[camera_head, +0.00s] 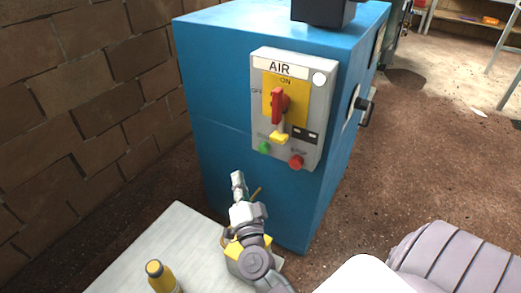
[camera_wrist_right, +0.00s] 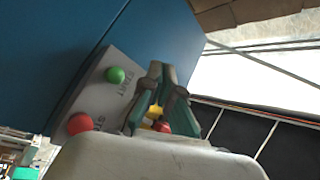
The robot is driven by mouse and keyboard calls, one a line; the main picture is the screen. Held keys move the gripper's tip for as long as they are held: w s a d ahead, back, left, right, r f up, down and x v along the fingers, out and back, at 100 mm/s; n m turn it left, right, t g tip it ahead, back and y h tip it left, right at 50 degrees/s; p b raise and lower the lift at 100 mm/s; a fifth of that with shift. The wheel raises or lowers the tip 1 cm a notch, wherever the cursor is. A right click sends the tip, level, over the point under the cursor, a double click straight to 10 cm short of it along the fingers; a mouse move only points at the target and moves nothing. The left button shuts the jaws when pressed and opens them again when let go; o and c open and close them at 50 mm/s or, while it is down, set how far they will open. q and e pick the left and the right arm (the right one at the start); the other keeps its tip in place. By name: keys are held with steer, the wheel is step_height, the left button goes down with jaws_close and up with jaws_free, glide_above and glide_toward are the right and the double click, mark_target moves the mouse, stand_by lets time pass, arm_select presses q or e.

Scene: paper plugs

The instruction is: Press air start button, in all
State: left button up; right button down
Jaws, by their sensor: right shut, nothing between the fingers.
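The grey air panel (camera_head: 258,120) is on the front of the blue cabinet (camera_head: 220,120), with the label AIR and a red switch (camera_head: 278,105) on a yellow plate. The green start button (camera_head: 264,148) is at its lower left, and the red stop button (camera_head: 296,162) is to the right of it. My right gripper (camera_head: 238,180) is below and left of the green button, fingers pointing up, shut and empty. In the right wrist view, the green button (camera_wrist_right: 115,75) is clear, left of the closed fingertips (camera_wrist_right: 162,72), with a gap between. My left gripper is not in view.
A brick wall (camera_head: 80,90) stands to the left of the cabinet. A black handle (camera_head: 365,104) sticks out from the cabinet's right side. Brown floor (camera_head: 420,160) is open to the right.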

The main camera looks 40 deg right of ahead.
mark_target(263, 149)
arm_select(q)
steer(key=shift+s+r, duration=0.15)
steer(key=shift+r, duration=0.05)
arm_select(e)
steer(key=w+d, duration=0.3)
steer(key=d, duration=0.5)
steer(key=shift+w, duration=0.2)
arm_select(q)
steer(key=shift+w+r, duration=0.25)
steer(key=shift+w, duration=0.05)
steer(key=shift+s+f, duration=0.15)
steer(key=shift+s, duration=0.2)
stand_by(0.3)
arm_select(e)
steer(key=shift+d, duration=0.2)
